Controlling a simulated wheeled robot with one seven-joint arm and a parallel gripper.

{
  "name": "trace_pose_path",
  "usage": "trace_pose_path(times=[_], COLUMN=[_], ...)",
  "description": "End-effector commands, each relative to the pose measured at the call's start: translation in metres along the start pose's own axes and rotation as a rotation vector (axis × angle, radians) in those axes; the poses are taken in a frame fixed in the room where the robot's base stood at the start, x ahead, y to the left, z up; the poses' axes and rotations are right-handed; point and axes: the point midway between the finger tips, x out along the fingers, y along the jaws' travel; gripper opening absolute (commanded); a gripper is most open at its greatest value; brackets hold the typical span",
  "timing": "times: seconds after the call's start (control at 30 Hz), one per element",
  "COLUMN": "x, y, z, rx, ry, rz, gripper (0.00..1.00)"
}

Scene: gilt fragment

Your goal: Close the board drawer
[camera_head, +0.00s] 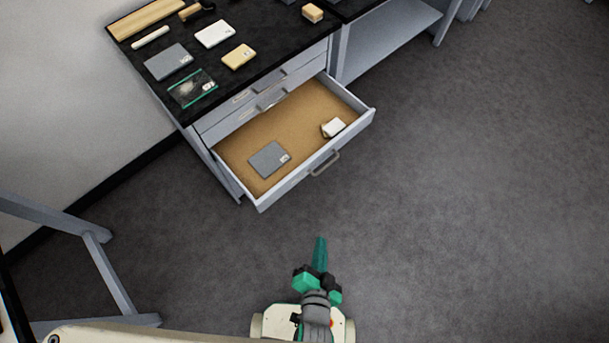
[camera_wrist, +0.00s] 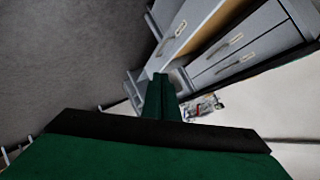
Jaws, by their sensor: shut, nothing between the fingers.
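The board drawer (camera_head: 240,133) is pulled out of the grey cabinet under the black worktop. It has a brown base and a grey front with a metal handle (camera_head: 325,163). A grey board (camera_head: 269,158) and a small white block (camera_head: 333,127) lie in it. My gripper (camera_head: 320,241) is shut and empty, in front of the drawer and apart from its front. In the wrist view the green fingers (camera_wrist: 160,80) are together, and the cabinet with its drawers (camera_wrist: 240,55) appears tilted at the upper right.
The black worktop (camera_head: 135,60) carries boards, a bag (camera_head: 192,88) and small blocks. Two closed drawer fronts show above the open drawer. A grey frame (camera_head: 105,265) stands at the lower left. The grey floor (camera_head: 470,200) to the right is clear.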

Motion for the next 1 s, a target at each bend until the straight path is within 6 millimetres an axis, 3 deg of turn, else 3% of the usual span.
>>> trace_pose_path(times=[0.03, 0.23, 0.5, 0.73, 1.0], x=[0.018, 0.076, 0.139, 0.172, 0.179], y=[0.005, 0.022, 0.018, -0.006, -0.026], z=[0.001, 0.012, 0.008, -0.016, -0.041], rx=[0.102, 0.549, 1.123, 1.540, 1.784], ry=[-0.022, -0.147, -0.324, -0.491, -0.616], rz=[0.018, 0.110, 0.247, 0.391, 0.529], gripper=[0.00, 0.00, 0.00, 0.00, 0.00])
